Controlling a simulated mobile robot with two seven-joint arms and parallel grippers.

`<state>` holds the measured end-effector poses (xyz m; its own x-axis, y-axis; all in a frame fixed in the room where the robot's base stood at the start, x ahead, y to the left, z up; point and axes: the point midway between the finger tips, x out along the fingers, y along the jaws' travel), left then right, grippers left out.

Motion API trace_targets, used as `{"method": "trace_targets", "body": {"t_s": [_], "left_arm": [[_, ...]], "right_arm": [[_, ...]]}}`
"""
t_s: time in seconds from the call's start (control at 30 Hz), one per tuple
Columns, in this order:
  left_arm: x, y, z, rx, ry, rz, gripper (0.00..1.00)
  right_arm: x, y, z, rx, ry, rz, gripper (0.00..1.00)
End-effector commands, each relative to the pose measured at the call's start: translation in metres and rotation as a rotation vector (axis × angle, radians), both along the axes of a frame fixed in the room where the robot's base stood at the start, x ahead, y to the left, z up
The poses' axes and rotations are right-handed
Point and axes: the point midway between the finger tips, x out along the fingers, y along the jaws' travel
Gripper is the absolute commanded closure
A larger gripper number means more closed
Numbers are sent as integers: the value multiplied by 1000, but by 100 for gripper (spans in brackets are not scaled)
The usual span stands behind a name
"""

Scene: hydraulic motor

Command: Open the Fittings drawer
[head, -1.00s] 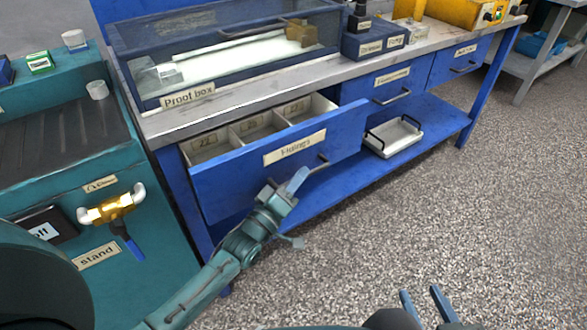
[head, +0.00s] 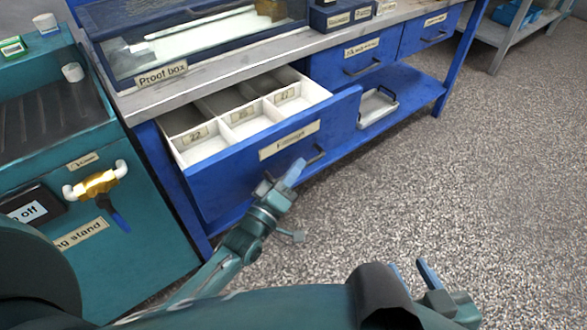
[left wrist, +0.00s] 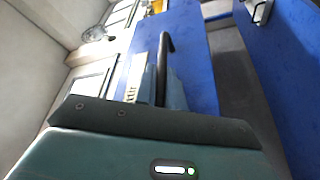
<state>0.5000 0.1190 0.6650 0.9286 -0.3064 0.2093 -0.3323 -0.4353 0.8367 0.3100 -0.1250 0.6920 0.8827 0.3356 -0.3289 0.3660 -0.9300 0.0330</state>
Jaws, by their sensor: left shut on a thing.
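The Fittings drawer (head: 237,168) is a blue-fronted drawer under the left end of the bench. It stands pulled out, showing pale compartments with number tags. Its label (head: 289,140) is on the front. My left gripper (head: 296,172) is at the right part of the drawer front, shut on the dark bar handle (head: 316,155). In the left wrist view the handle (left wrist: 163,65) runs between the fingers, close to the blue front. My right gripper (head: 425,275) is low in the head view, over the floor, with its two fingers apart and nothing between them.
The Proof box (head: 162,75) stands on the bench above the drawer. Two shut drawers (head: 362,58) are to the right, and a white tray (head: 374,105) lies on the lower shelf. A teal test stand (head: 110,225) is at the left. The floor (head: 450,170) in front is clear.

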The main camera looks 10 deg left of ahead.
Motion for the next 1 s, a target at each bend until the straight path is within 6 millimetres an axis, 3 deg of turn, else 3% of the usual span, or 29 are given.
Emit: {"method": "trace_targets", "body": {"t_s": [0.03,0.07,0.1,0.33,0.67,1.0], "left_arm": [[0,1,-1,1,1,1,100],[0,1,-1,1,1,1,88],[0,1,-1,1,1,1,85],[0,1,0,0,1,1,67],[-6,3,-2,1,2,0,67],[-69,23,-15,1,6,0,67]], "right_arm": [[0,0,0,0,0,0,64],[0,0,0,0,0,0,64],[0,0,0,0,0,0,64],[0,0,0,-1,0,-1,64],[0,0,2,0,-1,-1,64],[0,-4,13,19,-10,-17,64]]}}
